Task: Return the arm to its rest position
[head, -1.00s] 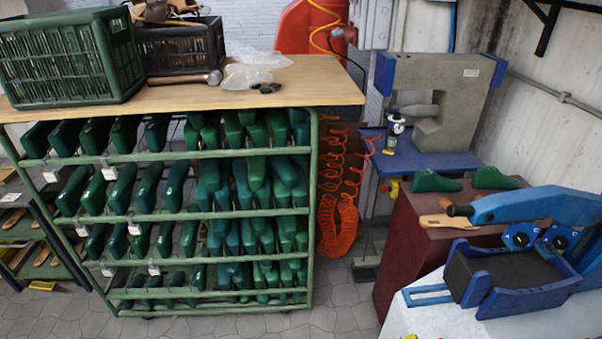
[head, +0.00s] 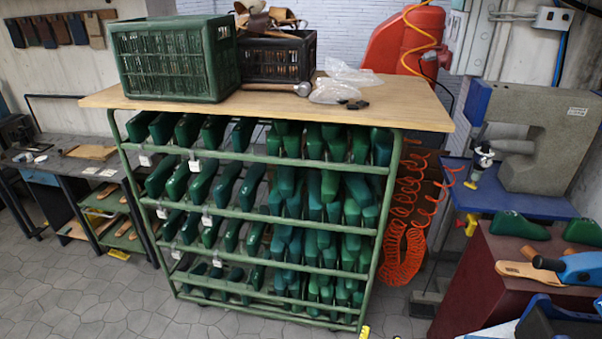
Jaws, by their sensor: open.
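Neither my arm nor my gripper shows in the head view, so I cannot see its pose or what is near it. The view is filled by a green rack (head: 265,160) holding several rows of green shoe lasts (head: 285,185), with a wooden top (head: 270,110).
On the rack top are a green crate (head: 175,60), a black crate (head: 275,60), a hammer (head: 300,88) and plastic bags (head: 335,90). Open paved floor (head: 70,290) lies at left.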

